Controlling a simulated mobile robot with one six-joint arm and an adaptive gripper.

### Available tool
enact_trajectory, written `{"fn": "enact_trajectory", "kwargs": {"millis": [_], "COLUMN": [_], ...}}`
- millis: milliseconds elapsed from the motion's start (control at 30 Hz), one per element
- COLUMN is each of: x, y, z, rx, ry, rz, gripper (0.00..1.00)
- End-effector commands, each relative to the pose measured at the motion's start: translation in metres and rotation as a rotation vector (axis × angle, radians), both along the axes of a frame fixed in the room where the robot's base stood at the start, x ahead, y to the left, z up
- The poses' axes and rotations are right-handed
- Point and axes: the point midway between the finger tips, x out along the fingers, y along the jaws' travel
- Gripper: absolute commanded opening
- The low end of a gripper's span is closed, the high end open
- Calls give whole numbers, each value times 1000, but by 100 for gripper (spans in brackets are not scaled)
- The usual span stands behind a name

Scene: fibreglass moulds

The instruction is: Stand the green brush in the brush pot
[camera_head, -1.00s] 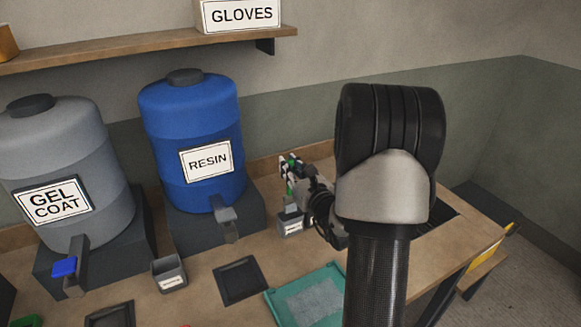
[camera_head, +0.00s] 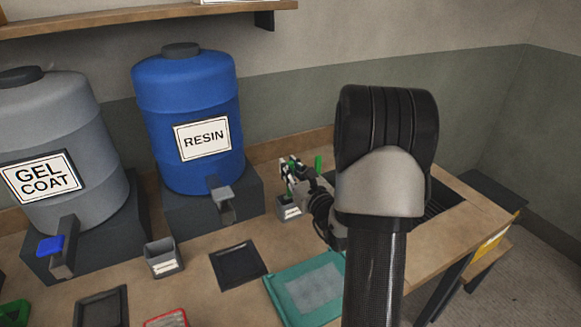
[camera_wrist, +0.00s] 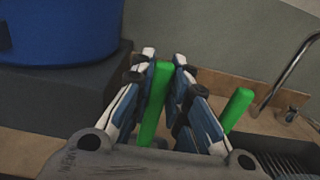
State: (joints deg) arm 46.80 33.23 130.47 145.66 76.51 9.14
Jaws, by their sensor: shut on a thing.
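My gripper (camera_head: 289,167) is at the back of the bench, right of the blue resin drum. In the wrist view its fingers (camera_wrist: 164,60) are shut on a green brush (camera_wrist: 155,105), of which a green bar shows between them. A small grey pot (camera_head: 290,211) with a white label stands directly below the gripper in the head view. Its label is too small to read, and I cannot tell whether the brush's lower end is inside it. A second green upright piece (camera_wrist: 238,107) shows right of the fingers, also in the head view (camera_head: 318,163).
The resin drum (camera_head: 190,110) on its dark stand is close on the left. A second grey labelled pot (camera_head: 163,261), a black tray (camera_head: 238,268) and a teal tray (camera_head: 277,286) lie nearer. A dark ribbed recess (camera_head: 440,198) is at right.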

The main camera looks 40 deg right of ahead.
Motion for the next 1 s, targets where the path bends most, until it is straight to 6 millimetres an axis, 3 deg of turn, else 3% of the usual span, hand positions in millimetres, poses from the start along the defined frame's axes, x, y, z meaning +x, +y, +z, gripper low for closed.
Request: {"fn": "enact_trajectory", "kwargs": {"millis": [267,300,600,1000], "x": [0,0,0,-6], "y": [0,0,0,1], "z": [-1,-1,-1,-1], "rx": [-1,-1,0,0], "ry": [-1,-1,0,2], "rz": [0,0,0,-2], "gripper": [0,18,38,39]}}
